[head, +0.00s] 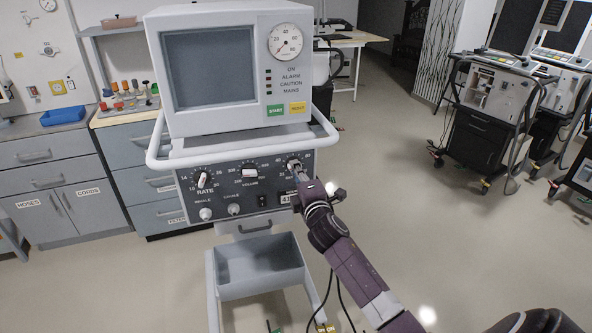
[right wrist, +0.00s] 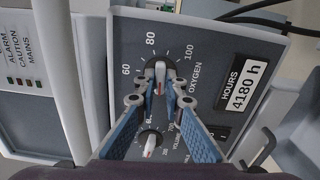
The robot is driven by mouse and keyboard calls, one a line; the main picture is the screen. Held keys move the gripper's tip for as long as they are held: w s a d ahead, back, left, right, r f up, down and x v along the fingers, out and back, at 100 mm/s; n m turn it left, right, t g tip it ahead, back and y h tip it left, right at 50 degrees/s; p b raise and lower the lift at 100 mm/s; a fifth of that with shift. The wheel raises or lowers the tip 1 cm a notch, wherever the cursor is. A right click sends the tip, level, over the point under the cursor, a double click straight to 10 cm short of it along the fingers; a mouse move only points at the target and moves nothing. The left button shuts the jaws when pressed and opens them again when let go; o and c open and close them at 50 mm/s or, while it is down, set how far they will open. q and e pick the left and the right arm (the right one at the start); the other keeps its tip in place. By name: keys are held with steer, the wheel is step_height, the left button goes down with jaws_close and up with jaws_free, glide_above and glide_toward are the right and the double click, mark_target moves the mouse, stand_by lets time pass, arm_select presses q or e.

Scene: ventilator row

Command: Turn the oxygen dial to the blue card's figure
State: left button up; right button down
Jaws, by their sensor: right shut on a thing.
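The oxygen dial (head: 294,165) is the rightmost of the large dials on the ventilator's dark front panel (head: 240,187). In the right wrist view, the white knob of the oxygen dial (right wrist: 160,76) stands between my fingertips, by the figures 60, 80 and 100. A red mark shows on the knob; I cannot tell its exact reading. My right gripper (head: 299,178) is shut on this knob; in the wrist view its fingers (right wrist: 160,88) reach it from both sides. I see no blue card in either view. My left gripper is not in view.
The volume dial (head: 249,172) and rate dial (head: 203,180) are left of the oxygen dial. An hours label (right wrist: 245,92) reads 4180 h. A white rail (head: 326,133) runs around the ventilator. Other machines (head: 497,95) stand at the right; floor between is clear.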

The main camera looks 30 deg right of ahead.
steer(key=m, duration=0.5)
steer(key=shift+p, duration=0.3)
stand_by(0.4)
steer(key=c, duration=2)
jaws_free()
steer(key=v, duration=1.2)
